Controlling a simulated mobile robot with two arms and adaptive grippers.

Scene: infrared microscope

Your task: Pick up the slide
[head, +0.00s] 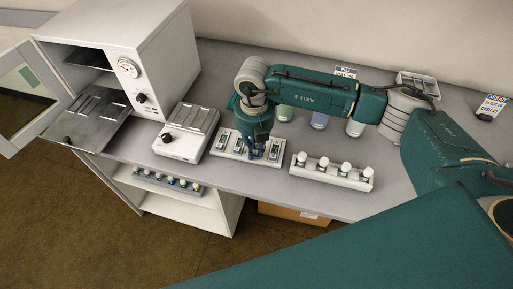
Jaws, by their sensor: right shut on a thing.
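A white slide holder (230,157) lies on the bench near its front edge, with several dark slides in a row. One slide (221,142) shows at its left end, one (238,146) just beside my gripper and one (274,150) at its right end. My right gripper (256,153) points down over the holder between the last two. It is shut on a slide, which the fingers mostly hide; I cannot tell whether that slide is clear of the holder. My left gripper is out of view.
A white rack of capped bottles (332,177) stands close on the right. A hotplate-like box (186,132) is close on the left, and an open oven (125,65) is beyond it. Bottles (319,121) and signs (490,107) stand behind.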

